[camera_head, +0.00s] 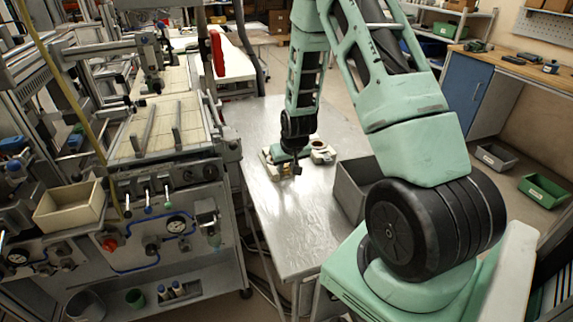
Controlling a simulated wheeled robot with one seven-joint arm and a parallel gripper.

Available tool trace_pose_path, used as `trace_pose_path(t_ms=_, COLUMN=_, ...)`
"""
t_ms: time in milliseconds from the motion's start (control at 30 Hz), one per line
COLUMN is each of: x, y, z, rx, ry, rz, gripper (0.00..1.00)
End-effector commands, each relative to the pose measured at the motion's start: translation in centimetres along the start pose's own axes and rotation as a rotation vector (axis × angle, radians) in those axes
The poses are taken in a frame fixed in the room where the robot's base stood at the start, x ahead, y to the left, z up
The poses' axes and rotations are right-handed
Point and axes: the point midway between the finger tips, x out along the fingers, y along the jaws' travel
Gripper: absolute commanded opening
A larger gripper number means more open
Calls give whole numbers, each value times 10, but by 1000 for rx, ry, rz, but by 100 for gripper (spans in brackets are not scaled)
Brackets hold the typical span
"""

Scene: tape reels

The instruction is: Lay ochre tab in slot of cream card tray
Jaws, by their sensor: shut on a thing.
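My gripper (297,170) is small and dark in the head view, pointing down low over the metal table. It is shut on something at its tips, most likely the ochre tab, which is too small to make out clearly. A pale cream card tray (267,158) lies on the table just left of and around the gripper, with a yellowish patch beside the fingertips. The gripper and wrist hide part of the tray. I cannot tell the slot or whether the held thing touches the tray.
A pale piece with a dark red round reel (320,149) lies just right of the gripper. A grey open bin (352,190) stands at the table's right side. The front of the metal table (285,235) is clear. A machine bench with a cream bin (70,208) stands at left.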

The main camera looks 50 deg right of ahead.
Motion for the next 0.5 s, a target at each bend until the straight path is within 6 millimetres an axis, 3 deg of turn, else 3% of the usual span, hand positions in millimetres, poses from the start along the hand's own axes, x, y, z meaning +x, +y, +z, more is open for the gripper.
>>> trace_pose_path(t_ms=500, x=9, y=0, z=4, rx=-1, ry=0, rz=0, gripper=5)
